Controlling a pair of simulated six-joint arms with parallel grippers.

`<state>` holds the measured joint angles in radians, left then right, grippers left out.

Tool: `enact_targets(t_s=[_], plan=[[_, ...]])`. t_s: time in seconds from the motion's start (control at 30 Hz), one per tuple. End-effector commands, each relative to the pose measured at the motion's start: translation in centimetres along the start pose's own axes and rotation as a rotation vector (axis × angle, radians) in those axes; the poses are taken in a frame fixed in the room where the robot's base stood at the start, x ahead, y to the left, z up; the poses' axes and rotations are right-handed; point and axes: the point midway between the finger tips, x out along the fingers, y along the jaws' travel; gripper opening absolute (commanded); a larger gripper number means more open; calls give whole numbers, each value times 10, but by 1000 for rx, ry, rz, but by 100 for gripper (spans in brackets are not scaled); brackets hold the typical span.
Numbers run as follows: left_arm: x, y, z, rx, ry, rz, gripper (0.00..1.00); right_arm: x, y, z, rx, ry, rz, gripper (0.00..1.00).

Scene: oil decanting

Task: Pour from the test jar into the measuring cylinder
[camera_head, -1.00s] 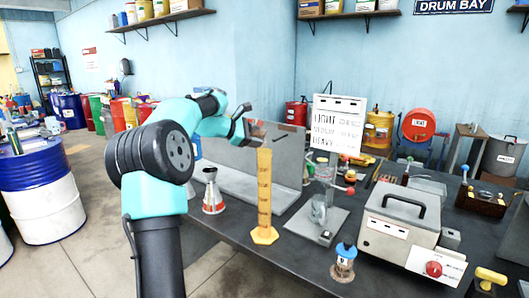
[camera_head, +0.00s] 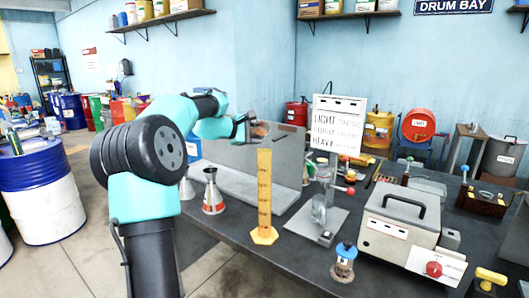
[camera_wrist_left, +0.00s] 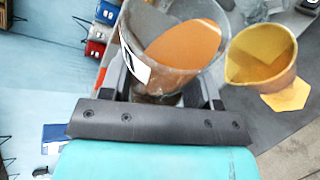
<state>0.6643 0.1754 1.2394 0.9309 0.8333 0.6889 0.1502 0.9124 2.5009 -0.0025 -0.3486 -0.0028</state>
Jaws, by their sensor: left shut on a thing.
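My left gripper (camera_head: 252,129) is shut on the test jar (camera_wrist_left: 125,62), a clear glass with a white label and orange-brown oil in it. In the left wrist view the oil surface lies at a slant inside the jar. In the head view the jar is small and partly hidden by my gripper. The measuring cylinder (camera_head: 264,195) is a tall amber tube on a hexagonal foot, upright on the bench. Its spouted mouth (camera_wrist_left: 262,55) lies right of the jar in the wrist view, apart from it. No stream of oil shows. My right gripper is not in view.
A grey metal panel (camera_head: 262,160) stands behind the cylinder. A red-and-silver funnel-shaped vessel (camera_head: 213,192) stands to its left. A glass apparatus on a plate (camera_head: 318,222), a small capped jar (camera_head: 344,264) and a grey box with a handle (camera_head: 398,222) stand to its right.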

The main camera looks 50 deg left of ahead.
Motion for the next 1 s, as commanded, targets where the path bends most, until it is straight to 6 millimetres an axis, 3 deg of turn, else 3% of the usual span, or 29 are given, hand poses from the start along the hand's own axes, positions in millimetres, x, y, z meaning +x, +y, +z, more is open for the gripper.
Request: enact_targets(t_s=[1.0], plan=[[1, -2, -2, 133, 22, 52, 13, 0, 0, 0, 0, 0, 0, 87]])
